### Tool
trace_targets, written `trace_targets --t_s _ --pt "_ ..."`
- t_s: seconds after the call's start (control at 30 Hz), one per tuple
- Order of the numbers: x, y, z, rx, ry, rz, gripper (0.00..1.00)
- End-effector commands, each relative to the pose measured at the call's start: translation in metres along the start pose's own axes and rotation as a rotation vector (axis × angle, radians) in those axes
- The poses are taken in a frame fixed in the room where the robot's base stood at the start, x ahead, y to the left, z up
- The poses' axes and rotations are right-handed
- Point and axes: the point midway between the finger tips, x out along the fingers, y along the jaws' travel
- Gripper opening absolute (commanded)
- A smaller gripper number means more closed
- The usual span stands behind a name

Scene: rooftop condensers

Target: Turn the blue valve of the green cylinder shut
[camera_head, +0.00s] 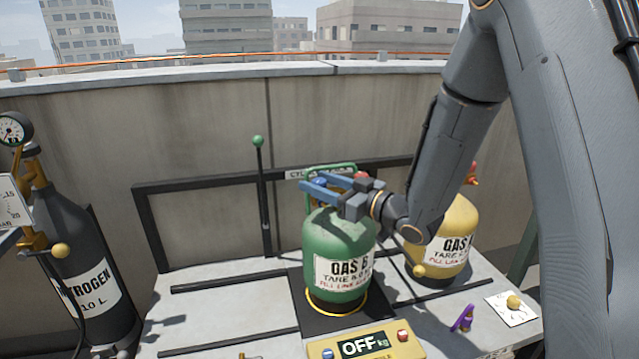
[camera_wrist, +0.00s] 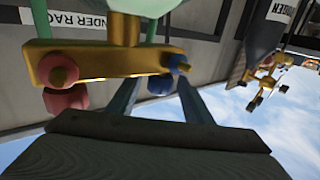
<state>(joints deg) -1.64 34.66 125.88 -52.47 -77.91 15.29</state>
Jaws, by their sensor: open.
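In the wrist view, a brass valve block (camera_wrist: 100,65) carries a red valve (camera_wrist: 62,85) at left and the blue valve (camera_wrist: 163,82) at right. My gripper (camera_wrist: 158,84) has one finger on either side of the blue valve there. I cannot tell whether either finger touches it. In the head view the gripper largely covers the valves.
A yellow cylinder (camera_head: 455,235) stands close at right, behind my forearm. A black nitrogen cylinder (camera_head: 75,265) with gauges is at left. A scale display (camera_head: 365,345) reading OFF is in front. A green-knobbed lever (camera_head: 260,180) rises behind. A purple item (camera_head: 463,319) lies front right.

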Motion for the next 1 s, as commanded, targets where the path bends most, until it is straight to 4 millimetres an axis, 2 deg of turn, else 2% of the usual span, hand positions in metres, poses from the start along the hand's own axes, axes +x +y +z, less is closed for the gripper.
trace_targets --t_s 0.3,0.5,0.57,0.83,1.0 --pt "0.0023 0.001 0.0002 0.001 -0.001 0.002 0.46" --pt "0.0022 0.001 0.0002 0.001 -0.001 0.002 0.12" --pt "0.0022 0.001 0.0003 0.001 -0.001 0.002 0.05" --pt "0.0026 0.0001 0.0 0.002 -0.001 0.03 0.05" --pt "0.0028 -0.0008 0.0 0.002 -0.002 0.107 0.05"
